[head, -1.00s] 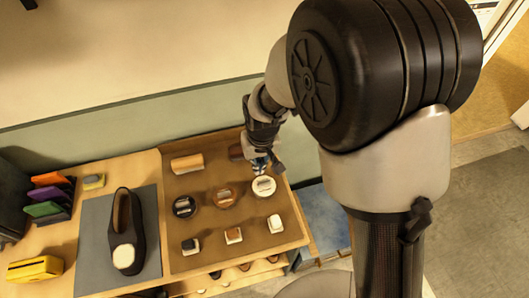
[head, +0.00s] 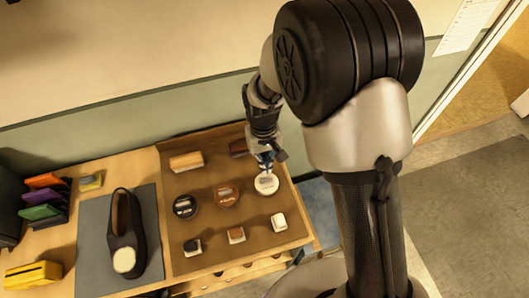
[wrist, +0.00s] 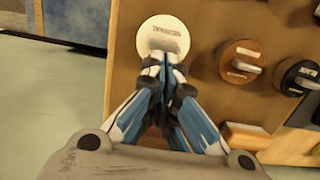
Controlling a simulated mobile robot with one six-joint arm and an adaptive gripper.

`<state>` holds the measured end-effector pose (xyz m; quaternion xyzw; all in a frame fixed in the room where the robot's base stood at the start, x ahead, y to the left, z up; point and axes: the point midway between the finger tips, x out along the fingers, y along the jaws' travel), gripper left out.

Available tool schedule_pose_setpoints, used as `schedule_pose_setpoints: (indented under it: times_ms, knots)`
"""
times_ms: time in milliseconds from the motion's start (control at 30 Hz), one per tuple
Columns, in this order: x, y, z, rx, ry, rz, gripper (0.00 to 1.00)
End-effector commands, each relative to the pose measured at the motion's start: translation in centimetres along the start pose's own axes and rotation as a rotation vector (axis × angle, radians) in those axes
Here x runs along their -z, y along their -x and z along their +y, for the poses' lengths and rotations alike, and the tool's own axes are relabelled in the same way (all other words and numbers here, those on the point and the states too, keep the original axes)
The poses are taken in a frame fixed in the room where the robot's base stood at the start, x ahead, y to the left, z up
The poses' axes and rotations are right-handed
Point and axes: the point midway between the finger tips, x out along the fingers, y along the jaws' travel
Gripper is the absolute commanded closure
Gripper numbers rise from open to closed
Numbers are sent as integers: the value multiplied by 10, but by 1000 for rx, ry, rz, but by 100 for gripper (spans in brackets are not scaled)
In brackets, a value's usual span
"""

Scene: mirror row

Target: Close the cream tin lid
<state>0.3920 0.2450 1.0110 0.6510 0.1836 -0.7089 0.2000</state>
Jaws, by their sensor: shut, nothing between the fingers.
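The cream tin (head: 267,186), round and pale with a small label, stands at the right side of the brown tray mat (head: 215,248) in the head view. It also shows in the wrist view (wrist: 163,28), just beyond my fingertips. My gripper (head: 266,164) is shut and empty, pointing down at the tin's rear edge. In the wrist view the closed fingertips (wrist: 164,68) overlap the tin's near edge; I cannot tell whether they touch it. The fingers hide part of the tin, and I cannot tell how far its lid is closed.
A brown tin (head: 227,195) and a black tin (head: 185,207) stand left of the cream tin. Several small blocks stand in front, and a tan block (head: 186,161) lies behind. A dark shoe (head: 126,235) rests on a grey mat (head: 91,240) at left.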

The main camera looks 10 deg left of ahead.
Motion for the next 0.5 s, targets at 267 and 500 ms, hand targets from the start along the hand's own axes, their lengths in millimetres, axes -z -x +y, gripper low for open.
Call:
schedule_pose_setpoints:
  times_ms: [267, 500]
  knots:
    - [0, -29, 0, 0, 0, 0, 100]
    - [0, -30, 0, 0, 0, 1, 100]
